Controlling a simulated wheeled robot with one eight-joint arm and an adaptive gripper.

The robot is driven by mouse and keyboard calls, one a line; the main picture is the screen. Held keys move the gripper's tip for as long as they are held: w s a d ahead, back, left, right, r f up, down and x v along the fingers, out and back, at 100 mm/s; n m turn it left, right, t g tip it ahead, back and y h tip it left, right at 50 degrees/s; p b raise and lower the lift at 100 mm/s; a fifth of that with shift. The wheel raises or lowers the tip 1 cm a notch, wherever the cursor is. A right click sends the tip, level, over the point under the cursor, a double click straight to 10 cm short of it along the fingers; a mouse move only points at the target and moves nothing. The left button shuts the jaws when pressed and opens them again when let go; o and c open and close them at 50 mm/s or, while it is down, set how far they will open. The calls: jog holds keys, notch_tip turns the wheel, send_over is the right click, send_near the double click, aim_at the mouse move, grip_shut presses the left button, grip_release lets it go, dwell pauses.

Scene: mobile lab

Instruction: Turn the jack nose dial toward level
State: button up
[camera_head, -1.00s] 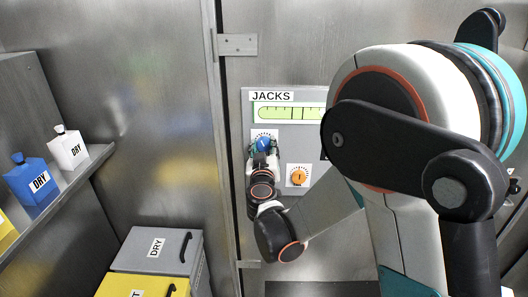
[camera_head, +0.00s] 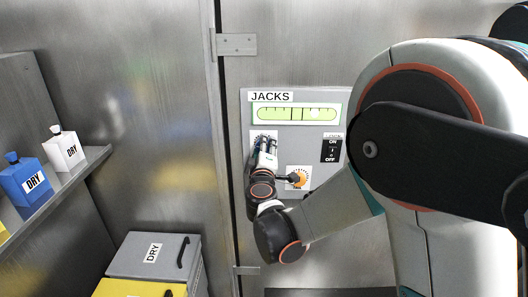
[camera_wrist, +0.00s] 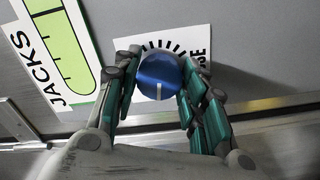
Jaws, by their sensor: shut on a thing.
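The blue nose dial (camera_wrist: 160,70) sits between my fingers in the wrist view, with a white pointer line toward the bottom of the picture. Its label is partly hidden; "SE" shows. In the head view the dial is hidden behind my gripper (camera_head: 266,148). My gripper (camera_wrist: 158,82) is shut on the dial, one green-padded finger group on each side. The green level gauge (camera_head: 275,114) is on the JACKS panel (camera_head: 345,99) above the dial. A paler spot, apparently the bubble, lies right of the gauge's middle.
An orange dial (camera_head: 300,180) is close to the right of my gripper and partly covered. An ON/OFF switch (camera_head: 331,151) is farther right. A shelf (camera_head: 80,175) holds DRY bottles (camera_head: 63,148) at left; bins (camera_head: 155,255) stand below.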

jog(key=shift+n, duration=1.9)
jog(key=shift+b, duration=0.3)
jog(key=o, duration=1.1)
jog(key=shift+c, duration=0.2)
jog(key=s, duration=1.2)
